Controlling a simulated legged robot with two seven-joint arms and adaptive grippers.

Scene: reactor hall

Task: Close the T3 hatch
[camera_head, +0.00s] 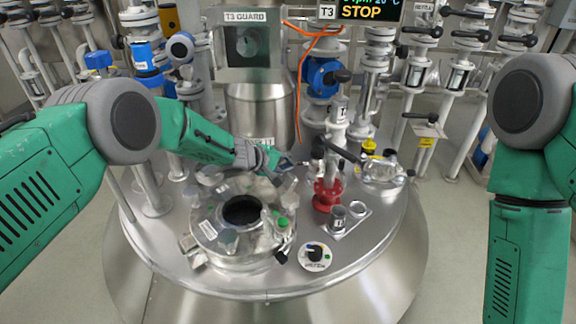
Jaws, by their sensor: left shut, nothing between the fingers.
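The T3 hatch area is a round metal fitting (215,245) on top of the steel vessel. It has a dark round opening (242,210) in its middle and several clamps or knobs around its rim. A shiny rounded metal piece (258,108) stands behind it, with a partly hidden label at its lower edge. I cannot tell whether that piece is the hatch lid. My left gripper (288,164) is shut and empty, just behind and to the right of the opening, near the fitting's back rim. It hides part of that rim. My right gripper is out of view.
A red valve (327,195), a small plate-mounted cap (338,217) and a round dial (315,256) are right of the fitting. A T3 GUARD box (247,45) and a STOP display (362,11) are behind. An orange cable (299,90) hangs near my left gripper.

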